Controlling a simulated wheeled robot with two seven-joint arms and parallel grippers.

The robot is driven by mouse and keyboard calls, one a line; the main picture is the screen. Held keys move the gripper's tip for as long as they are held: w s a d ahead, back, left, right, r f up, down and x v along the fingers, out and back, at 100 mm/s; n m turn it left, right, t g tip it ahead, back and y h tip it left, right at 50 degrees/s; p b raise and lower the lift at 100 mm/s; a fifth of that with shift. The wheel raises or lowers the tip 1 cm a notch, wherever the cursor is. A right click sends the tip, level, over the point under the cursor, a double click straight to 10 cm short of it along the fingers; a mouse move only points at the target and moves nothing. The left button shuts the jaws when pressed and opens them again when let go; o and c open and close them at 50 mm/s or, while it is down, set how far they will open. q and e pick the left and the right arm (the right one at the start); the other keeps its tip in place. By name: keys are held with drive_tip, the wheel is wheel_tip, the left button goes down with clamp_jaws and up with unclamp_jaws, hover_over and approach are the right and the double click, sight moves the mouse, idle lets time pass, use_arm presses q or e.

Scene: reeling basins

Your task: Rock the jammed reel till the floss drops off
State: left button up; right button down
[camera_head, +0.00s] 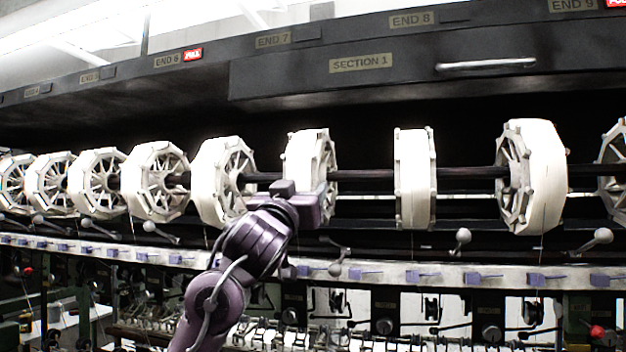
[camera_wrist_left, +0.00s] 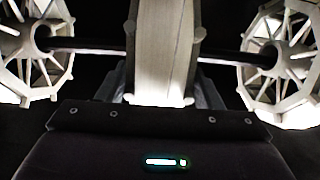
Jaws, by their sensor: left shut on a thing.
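Several white spoked reels sit in a row on a dark horizontal shaft (camera_head: 460,173) in the head view. My left gripper (camera_head: 308,198) is at the lower front of one reel (camera_head: 305,150), near the middle. In the left wrist view this reel (camera_wrist_left: 165,45) stands edge-on between the two fingers of the gripper (camera_wrist_left: 163,88), which is shut on its rim. A smooth pale band, seemingly floss, covers the rim. I cannot tell whether any is loose. The lower part of the reel is hidden by my gripper and arm. My right gripper is not in view.
Neighbouring reels stand at left (camera_head: 222,183) and right (camera_head: 415,178), apart from the held one. Ball-ended levers (camera_head: 463,236) and a pale rail with blue blocks (camera_head: 480,277) run below. A dark panel (camera_head: 400,70) marked SECTION 1 overhangs above.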

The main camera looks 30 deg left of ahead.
use_arm(q)
drive_tip(key=shift+f, duration=0.25)
idle(0.3)
drive_tip(key=o, duration=1.2)
drive_tip(key=shift+c, duration=0.2)
drive_tip(key=shift+c, duration=0.2)
drive_tip(key=shift+s+d+f+b, duration=0.1)
drive_tip(key=shift+s+f+b, duration=0.15)
drive_tip(key=shift+b, duration=0.2)
drive_tip(key=b+v, duration=0.3)
drive_tip(key=v, duration=0.9)
drive_tip(key=shift+s, duration=0.25)
drive_tip(key=shift+d, duration=0.1)
